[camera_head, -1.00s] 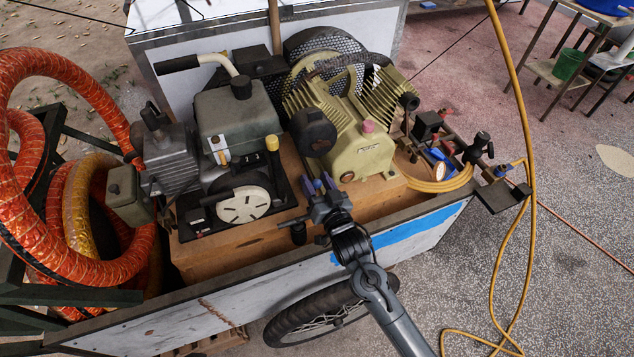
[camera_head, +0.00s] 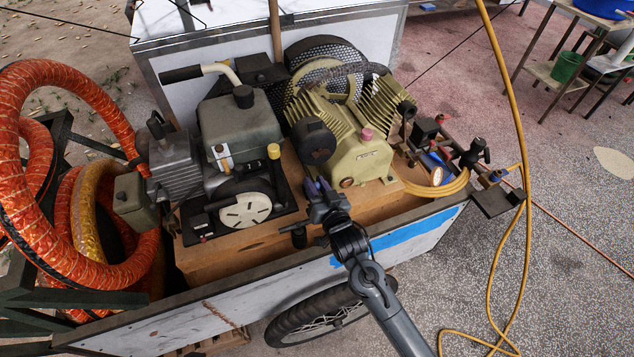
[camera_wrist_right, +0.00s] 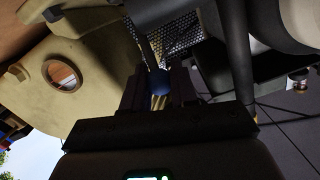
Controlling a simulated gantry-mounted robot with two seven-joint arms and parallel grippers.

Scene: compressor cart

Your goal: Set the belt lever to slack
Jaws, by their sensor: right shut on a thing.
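My right gripper (camera_head: 318,188) reaches in over the front board of the cart, between the green-grey engine and the olive compressor. In the right wrist view its two dark fingers (camera_wrist_right: 159,92) are closed around a blue ball knob (camera_wrist_right: 160,82). A thin dark rod (camera_wrist_right: 147,45) runs up beyond the knob; I take this to be the belt lever. The knob and lever are mostly hidden by the gripper in the head view, so the lever's setting cannot be read. My left gripper is not in view.
The engine (camera_head: 240,128) with its pale round recoil cover stands left of the gripper, the compressor (camera_head: 350,140) right. A mesh belt guard (camera_head: 335,55) is behind. Orange hose coils (camera_head: 40,240) fill the left end. A yellow air hose (camera_head: 522,120) hangs at right.

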